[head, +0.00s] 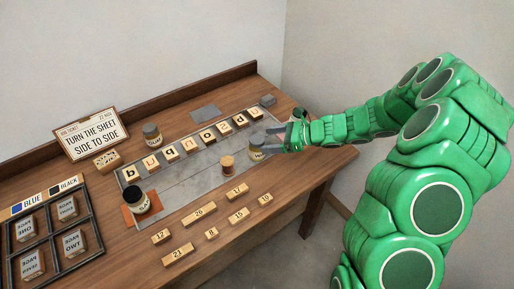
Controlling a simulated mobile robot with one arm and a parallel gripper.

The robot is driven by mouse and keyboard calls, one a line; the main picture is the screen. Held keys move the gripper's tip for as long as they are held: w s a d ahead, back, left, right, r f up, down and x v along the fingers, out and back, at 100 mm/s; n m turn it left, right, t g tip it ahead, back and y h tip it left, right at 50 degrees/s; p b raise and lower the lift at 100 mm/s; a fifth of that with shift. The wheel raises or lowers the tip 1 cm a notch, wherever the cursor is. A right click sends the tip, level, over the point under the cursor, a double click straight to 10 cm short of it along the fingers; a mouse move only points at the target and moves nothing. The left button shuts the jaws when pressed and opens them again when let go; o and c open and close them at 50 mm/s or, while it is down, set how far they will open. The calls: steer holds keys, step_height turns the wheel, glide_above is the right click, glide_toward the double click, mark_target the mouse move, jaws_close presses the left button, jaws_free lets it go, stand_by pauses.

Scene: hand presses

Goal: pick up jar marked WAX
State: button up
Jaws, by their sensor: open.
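Several small jars stand on the wooden table, and their labels are too small to read, so I cannot tell which is marked WAX. One dark-lidded jar (257,149) stands on the grey plate right at my gripper. A third, black-lidded jar (137,201) stands on an orange patch at the front left. My gripper (271,141) is open, low over the plate's right end, with its fingers pointing left at the nearest jar. I cannot tell whether they touch it or reach around it.
Letter blocks (186,145) stand in a row along the grey plate (188,189). A small round wooden piece (227,167) stands left of the nearest jar. Numbered blocks (199,213) lie in front. A ticket sign (91,134) and a dark divided tray (93,228) are at left.

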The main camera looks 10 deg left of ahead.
mark_target(259, 140)
steer(key=shift+x, duration=3.55)
steer(key=shift+r, duration=0.15)
steer(key=c, duration=1.2)
